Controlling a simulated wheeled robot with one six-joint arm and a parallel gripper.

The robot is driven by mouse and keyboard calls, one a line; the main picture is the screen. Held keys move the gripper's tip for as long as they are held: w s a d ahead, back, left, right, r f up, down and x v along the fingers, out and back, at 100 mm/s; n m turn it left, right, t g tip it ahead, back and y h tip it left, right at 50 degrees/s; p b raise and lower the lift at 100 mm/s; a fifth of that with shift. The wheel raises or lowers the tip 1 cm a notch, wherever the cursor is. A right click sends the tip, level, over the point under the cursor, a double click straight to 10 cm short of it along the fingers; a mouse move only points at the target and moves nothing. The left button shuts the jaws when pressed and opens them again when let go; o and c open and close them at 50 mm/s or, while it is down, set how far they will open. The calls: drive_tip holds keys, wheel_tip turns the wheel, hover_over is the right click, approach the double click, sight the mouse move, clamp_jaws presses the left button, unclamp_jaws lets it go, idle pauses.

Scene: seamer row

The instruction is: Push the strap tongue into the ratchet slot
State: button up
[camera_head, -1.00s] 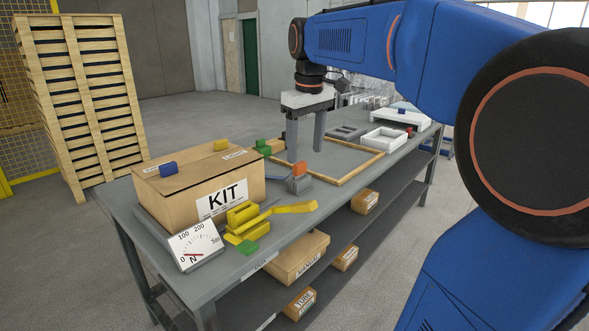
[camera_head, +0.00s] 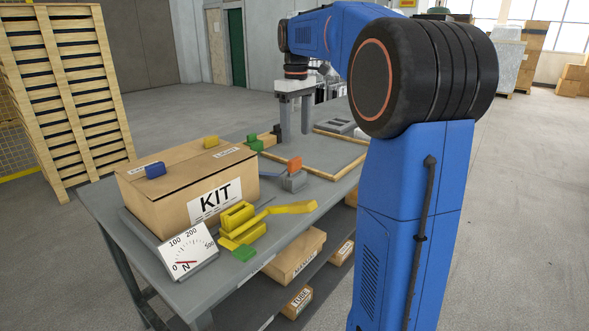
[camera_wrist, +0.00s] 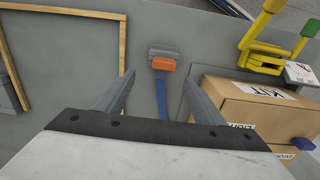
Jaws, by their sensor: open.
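The orange strap tongue (camera_head: 294,163) sits at a small grey block (camera_head: 293,182), with the blue strap (camera_head: 270,174) running from it. The wrist view shows the orange tongue (camera_wrist: 163,64) against the grey block (camera_wrist: 165,50) and the strap (camera_wrist: 162,97) leading toward my gripper. The yellow ratchet (camera_head: 238,218) with its long handle lies at the bench's front edge by the kit box; its slot is not clear. My gripper (camera_head: 296,137) is open, empty and pointing down, above and behind the tongue, apart from it. In the wrist view the tongue appears between the fingers (camera_wrist: 160,82).
The KIT carton (camera_head: 185,193) stands left of the strap, with blue and yellow blocks on top. A force gauge (camera_head: 188,252) stands at the front corner. A wooden frame (camera_head: 325,172) lies on the bench at right.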

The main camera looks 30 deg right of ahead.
sight(295, 159)
wheel_tip(295, 159, down, 6)
drive_tip(key=shift+r, duration=0.2)
drive_tip(key=f, duration=0.4)
drive_tip(key=shift+s+a+f, duration=0.2)
drive_tip(key=shift+s+a, duration=0.05)
drive_tip(key=shift+a, duration=0.15)
drive_tip(key=shift+f, duration=0.5)
drive_tip(key=c, duration=1.1)
